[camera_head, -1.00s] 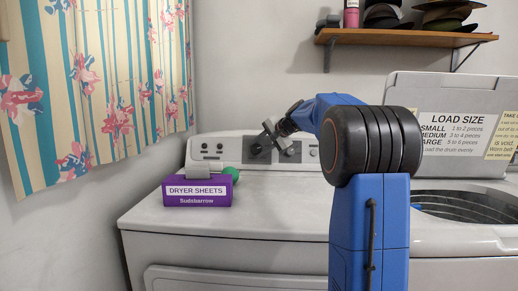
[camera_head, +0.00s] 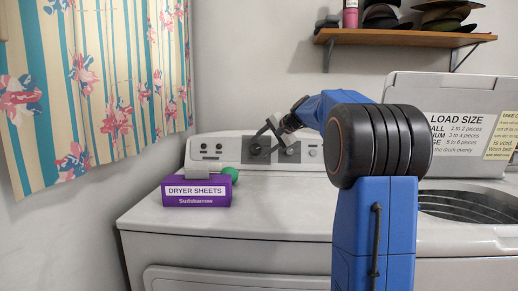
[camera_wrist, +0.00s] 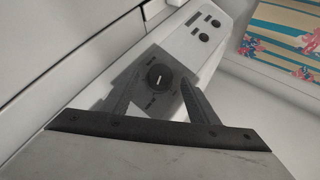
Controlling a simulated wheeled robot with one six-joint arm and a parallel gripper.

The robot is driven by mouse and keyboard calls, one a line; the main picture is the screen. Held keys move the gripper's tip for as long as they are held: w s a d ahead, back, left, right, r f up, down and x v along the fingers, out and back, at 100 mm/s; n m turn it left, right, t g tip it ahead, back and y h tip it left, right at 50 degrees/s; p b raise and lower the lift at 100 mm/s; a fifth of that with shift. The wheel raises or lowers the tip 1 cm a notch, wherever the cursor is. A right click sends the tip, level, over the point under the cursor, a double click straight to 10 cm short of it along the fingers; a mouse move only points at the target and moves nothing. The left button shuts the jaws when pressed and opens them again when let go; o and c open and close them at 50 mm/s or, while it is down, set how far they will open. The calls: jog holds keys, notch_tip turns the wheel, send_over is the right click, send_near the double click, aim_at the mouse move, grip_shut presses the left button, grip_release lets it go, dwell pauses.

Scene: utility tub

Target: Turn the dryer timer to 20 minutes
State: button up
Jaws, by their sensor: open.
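The dryer timer is a round black knob (camera_wrist: 159,77) with a pale pointer line, set on a dark grey square plate on the dryer's control panel. In the wrist view it sits between the two fingers of my gripper (camera_wrist: 158,92). The fingers are spread on either side of it, with a visible gap to the knob on each side. The plate's markings are too small to read. In the head view my gripper (camera_head: 274,133) is at the panel, close to the dark timer plate (camera_head: 256,150), and partly covers it.
More panel knobs (camera_head: 312,153) lie to the right. An open washer (camera_head: 465,206) stands at right. A shelf (camera_head: 405,38) hangs above.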

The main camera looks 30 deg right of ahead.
jog(key=v, duration=1.4)
jog(key=shift+s+r, duration=0.2)
jog(key=shift+d, duration=0.1)
